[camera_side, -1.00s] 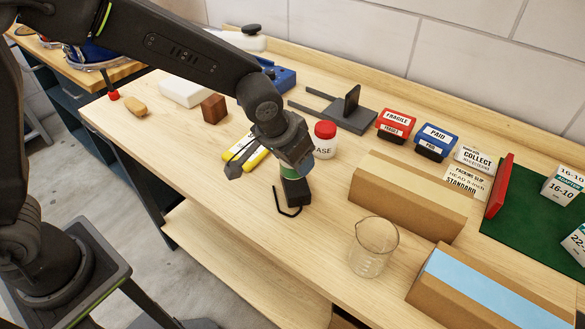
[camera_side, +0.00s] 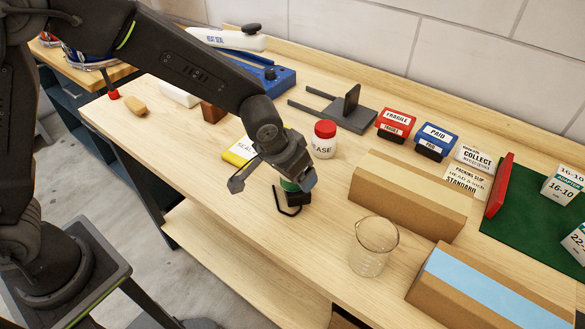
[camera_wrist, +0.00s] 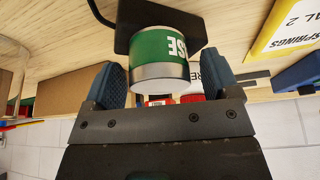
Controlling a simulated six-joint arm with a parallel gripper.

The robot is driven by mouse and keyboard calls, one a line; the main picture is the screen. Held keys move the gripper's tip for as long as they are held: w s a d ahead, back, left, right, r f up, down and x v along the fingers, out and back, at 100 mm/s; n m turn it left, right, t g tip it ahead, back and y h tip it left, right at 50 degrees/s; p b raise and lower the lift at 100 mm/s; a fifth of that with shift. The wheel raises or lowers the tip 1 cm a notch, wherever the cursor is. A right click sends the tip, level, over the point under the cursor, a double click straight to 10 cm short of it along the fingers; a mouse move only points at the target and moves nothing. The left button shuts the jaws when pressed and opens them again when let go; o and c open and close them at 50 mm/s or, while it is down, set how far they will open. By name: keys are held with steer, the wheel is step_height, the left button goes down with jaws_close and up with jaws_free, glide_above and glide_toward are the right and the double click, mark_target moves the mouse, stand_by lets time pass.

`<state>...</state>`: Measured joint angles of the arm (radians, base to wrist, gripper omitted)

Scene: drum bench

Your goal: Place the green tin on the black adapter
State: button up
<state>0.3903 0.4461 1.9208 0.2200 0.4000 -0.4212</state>
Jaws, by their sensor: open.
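The green tin (camera_side: 288,185) is mostly hidden by my gripper (camera_side: 273,182) in the side view. In the wrist view the tin (camera_wrist: 160,58) shows a green label with white letters and a bare metal end toward my gripper (camera_wrist: 160,86). Its far end meets the black adapter (camera_wrist: 125,30) and appears to rest on it. The adapter (camera_side: 299,199) is a dark block on the bench with a black cable looping out. My jaws are open, one finger on each side of the tin, with a visible gap at each side.
A red-lidded white jar (camera_side: 324,140) stands just behind my gripper. A yellow box (camera_side: 241,150) lies to its left. A cardboard box (camera_side: 410,195) and a glass beaker (camera_side: 374,246) stand to the right. The bench in front of the adapter is clear.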

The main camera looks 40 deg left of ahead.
steer(key=d+v, duration=0.1)
steer(key=v, duration=1.1)
steer(key=s+a+r+n, duration=0.1)
steer(key=s+a+r, duration=0.2)
steer(key=s+a, duration=0.5)
steer(key=s+a+r+t, duration=0.1)
steer(key=s+a+r, duration=0.2)
steer(key=s+a, duration=0.5)
steer(key=shift+s+n+y, duration=0.35)
steer(key=shift+n+y, duration=0.05)
